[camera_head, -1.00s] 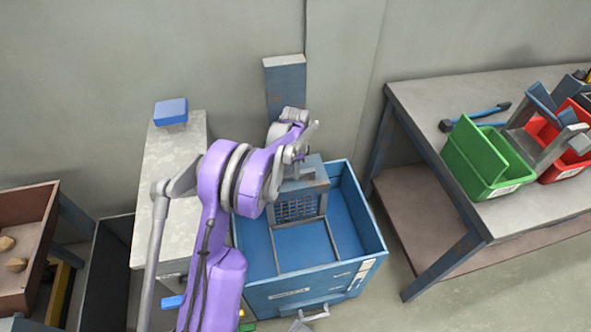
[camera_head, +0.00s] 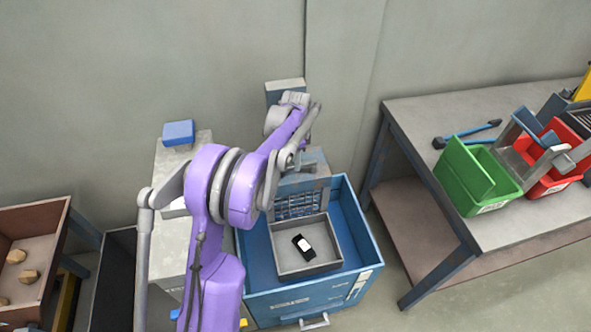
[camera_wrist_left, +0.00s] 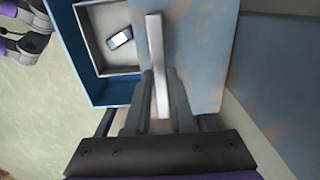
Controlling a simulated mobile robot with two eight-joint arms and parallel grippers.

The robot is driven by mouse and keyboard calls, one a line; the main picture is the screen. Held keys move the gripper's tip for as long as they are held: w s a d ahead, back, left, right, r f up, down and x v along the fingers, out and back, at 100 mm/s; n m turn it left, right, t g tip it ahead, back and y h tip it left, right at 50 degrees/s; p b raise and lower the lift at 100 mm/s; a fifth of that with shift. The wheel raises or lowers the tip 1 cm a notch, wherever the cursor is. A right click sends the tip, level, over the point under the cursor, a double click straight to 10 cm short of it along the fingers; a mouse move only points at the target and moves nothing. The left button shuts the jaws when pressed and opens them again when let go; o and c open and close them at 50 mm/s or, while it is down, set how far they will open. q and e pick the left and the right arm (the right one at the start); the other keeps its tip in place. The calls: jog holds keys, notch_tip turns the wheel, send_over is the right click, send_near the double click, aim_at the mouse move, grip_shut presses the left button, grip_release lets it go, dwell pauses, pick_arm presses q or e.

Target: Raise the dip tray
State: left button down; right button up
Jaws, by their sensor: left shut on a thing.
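The dip tray (camera_head: 291,265) is a grey square tray inside the blue tank (camera_head: 355,225), with a small black-and-white part (camera_head: 303,247) lying in it. A worn blue-grey carriage with a mesh panel (camera_head: 300,204) stands at the tray's back edge. My left gripper (camera_wrist_left: 157,95) is shut on the upright pale bar (camera_wrist_left: 156,55) in front of the carriage. In the head view my purple arm hides much of this grip. The wrist view also shows the tray (camera_wrist_left: 88,38), near the tank's upper part. My right gripper is not in clear view.
A grey bench (camera_head: 480,115) at right holds a green bin (camera_head: 478,178), a red bin (camera_head: 550,180) and a blue-handled tool (camera_head: 470,134). A narrow grey table (camera_head: 165,165) with a blue block (camera_head: 178,132) stands left of the tank. A brown bin (camera_head: 38,255) is at far left.

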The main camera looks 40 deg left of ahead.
pick_arm(q)
notch_tip(320, 180, up, 12)
jog(key=p, duration=0.4)
jog(key=shift+r+p, duration=0.2)
jog(key=shift+p, duration=0.1)
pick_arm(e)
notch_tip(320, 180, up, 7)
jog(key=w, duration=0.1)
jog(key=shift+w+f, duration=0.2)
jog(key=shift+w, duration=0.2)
pick_arm(q)
jog(key=c, duration=0.8)
grip_release()
jog(key=shift+o, duration=0.2)
notch_tip(320, 180, up, 11)
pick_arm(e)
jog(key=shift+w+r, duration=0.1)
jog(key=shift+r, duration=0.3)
pick_arm(q)
jog(key=shift+f+p, duration=0.1)
jog(key=shift+p, duration=0.2)
